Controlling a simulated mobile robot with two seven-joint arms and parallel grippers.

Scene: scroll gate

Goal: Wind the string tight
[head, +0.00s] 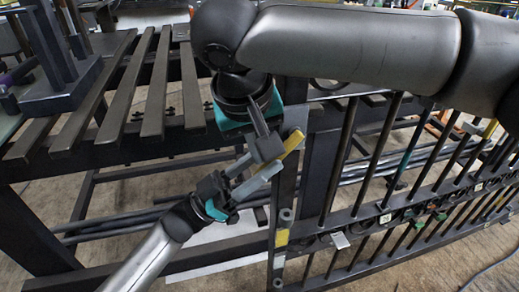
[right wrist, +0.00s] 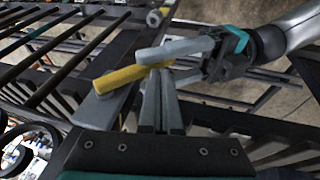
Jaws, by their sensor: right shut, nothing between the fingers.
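I cannot make out a string in either view. A yellow bar (head: 292,144) juts from the top of the gate's end post, and it also shows in the right wrist view (right wrist: 128,80).
The dark barred gate (head: 395,180) extends right from its end post. A grey cylinder (head: 285,214) and a yellow piece (head: 281,238) sit lower on the post. A slatted dark bench (head: 115,100) stands left. Long pipes lie beneath it.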

